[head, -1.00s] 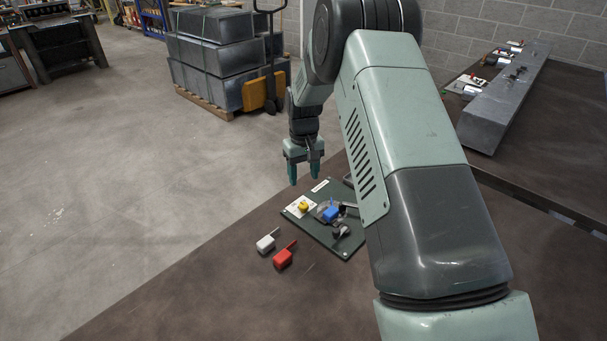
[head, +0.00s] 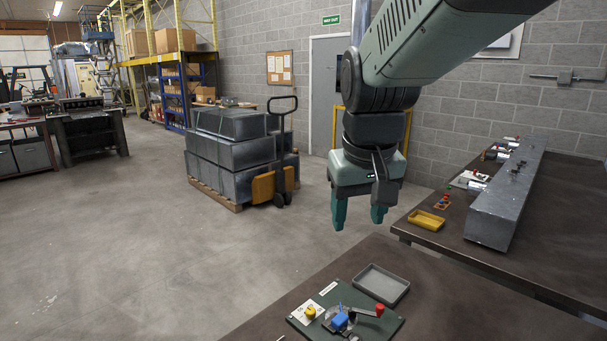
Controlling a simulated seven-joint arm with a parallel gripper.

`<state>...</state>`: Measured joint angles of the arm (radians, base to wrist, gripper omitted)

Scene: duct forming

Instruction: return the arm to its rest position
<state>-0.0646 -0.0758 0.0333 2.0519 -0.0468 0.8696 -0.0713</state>
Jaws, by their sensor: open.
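My gripper (head: 358,215) is open and empty in the head view. It points down and hangs in the air above and behind the near table, well clear of the board. The upper part of my arm runs out of the top of the picture. The green board (head: 362,328) lies on the near table, partly cut off by the bottom edge.
A grey tray (head: 381,285) lies behind the board. The far table (head: 540,225) on the right bears a long grey duct (head: 507,195), a yellow tray (head: 426,220) and small parts. Stacked metal ducts (head: 230,150) stand beside a pallet jack (head: 277,185).

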